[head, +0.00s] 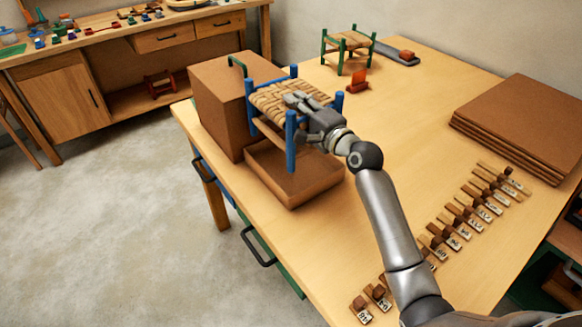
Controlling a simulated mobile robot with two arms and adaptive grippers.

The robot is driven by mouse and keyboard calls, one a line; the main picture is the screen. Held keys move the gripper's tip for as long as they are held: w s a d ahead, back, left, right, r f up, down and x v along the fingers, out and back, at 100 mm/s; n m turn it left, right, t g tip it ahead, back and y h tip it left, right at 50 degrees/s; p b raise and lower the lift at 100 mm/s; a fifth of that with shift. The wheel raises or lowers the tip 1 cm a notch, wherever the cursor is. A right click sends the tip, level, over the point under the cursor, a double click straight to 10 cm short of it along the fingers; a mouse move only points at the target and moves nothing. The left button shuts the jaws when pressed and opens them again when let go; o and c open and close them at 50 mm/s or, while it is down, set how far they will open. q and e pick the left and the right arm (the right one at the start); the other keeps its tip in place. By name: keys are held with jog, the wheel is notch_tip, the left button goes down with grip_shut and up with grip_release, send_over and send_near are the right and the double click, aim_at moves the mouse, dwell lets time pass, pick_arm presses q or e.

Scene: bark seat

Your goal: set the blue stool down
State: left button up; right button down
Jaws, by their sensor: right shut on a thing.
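The blue stool (291,141) has blue posts and a woven bark seat (275,98). It is upright above or in a shallow brown tray (318,190) on the wooden table; I cannot tell whether its feet touch anything. My right gripper (300,103) is shut on the blue stool at the near right part of its seat, and hides that edge. My left gripper is not in view.
A tall brown box (208,103) stands directly left of the stool. A green stool (347,52) and a small red object (354,82) are behind it. Stacked brown boards (527,121) lie at right, with several labelled wooden pieces (462,222) in a row nearer. The table middle is clear.

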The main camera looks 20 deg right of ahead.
notch_tip(320, 180, down, 10)
jog(key=b, duration=0.1)
jog(key=shift+r+b, duration=0.25)
jog(key=shift+b, duration=0.05)
jog(key=shift+s, duration=0.1)
jog(key=shift+f, duration=0.2)
jog(key=c, duration=0.9)
grip_release()
jog(key=shift+c, duration=0.2)
